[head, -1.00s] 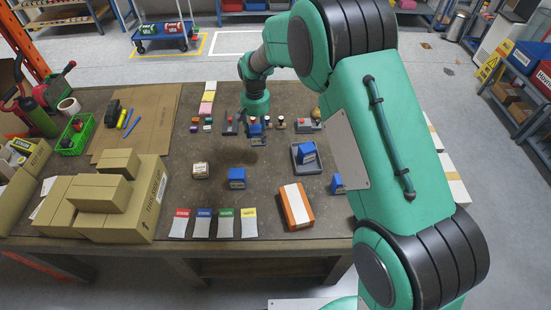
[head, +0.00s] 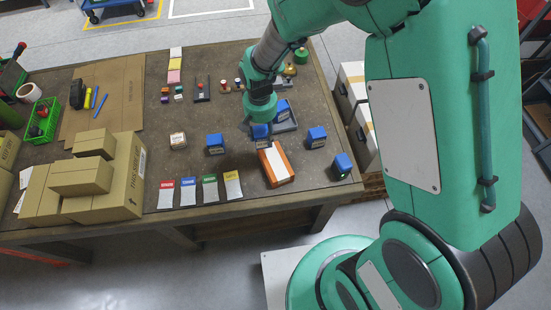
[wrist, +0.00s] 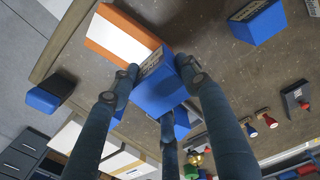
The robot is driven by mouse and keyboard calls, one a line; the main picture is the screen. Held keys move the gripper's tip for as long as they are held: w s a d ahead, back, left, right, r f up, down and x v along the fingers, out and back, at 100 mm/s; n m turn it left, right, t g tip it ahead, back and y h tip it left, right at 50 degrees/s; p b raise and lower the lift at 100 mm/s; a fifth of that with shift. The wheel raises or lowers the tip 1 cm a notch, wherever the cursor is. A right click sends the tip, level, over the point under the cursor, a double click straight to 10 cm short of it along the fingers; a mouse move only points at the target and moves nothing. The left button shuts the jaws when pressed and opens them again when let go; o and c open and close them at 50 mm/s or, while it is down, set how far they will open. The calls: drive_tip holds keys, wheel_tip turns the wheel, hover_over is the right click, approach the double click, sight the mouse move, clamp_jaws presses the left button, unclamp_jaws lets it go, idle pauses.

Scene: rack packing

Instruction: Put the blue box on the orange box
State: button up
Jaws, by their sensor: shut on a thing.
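My gripper (head: 259,123) is shut on a blue box (head: 261,131), held just behind the far end of the orange box (head: 283,174). The orange box lies flat near the table's front edge, with a broad white strip along its top. In the wrist view the blue box (wrist: 159,88) sits between my dark fingers (wrist: 165,88), and its labelled side faces the orange box (wrist: 100,37). There the blue box overlaps the orange box's near edge in the picture. I cannot tell how high it is above the table or whether the two touch.
Other blue boxes stand left (head: 216,143) and right (head: 317,137) of the orange box, one near the table's right corner (head: 343,163) and one on a grey tray (head: 289,127). Coloured cards (head: 210,190) lie left. Cardboard boxes (head: 118,175) fill the left side.

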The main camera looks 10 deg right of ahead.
drive_tip(key=s+d+p, duration=0.1)
drive_tip(key=s+d, duration=0.3)
drive_tip(key=s, duration=0.6)
drive_tip(key=s+d+p, duration=0.1)
drive_tip(key=s+d, duration=0.2)
drive_tip(key=s, duration=0.7)
drive_tip(key=shift+s+d+p, duration=0.3)
drive_tip(key=shift+d, duration=0.05)
drive_tip(key=shift+w+f, duration=0.1)
drive_tip(key=shift+w, duration=0.05)
drive_tip(key=b, duration=0.2)
approach(276, 161)
drive_tip(key=shift+w+f, duration=0.1)
drive_tip(key=shift+f, duration=1.8)
drive_tip(key=shift+b, duration=0.3)
drive_tip(key=o, duration=1.3)
drive_tip(key=shift+f, duration=0.15)
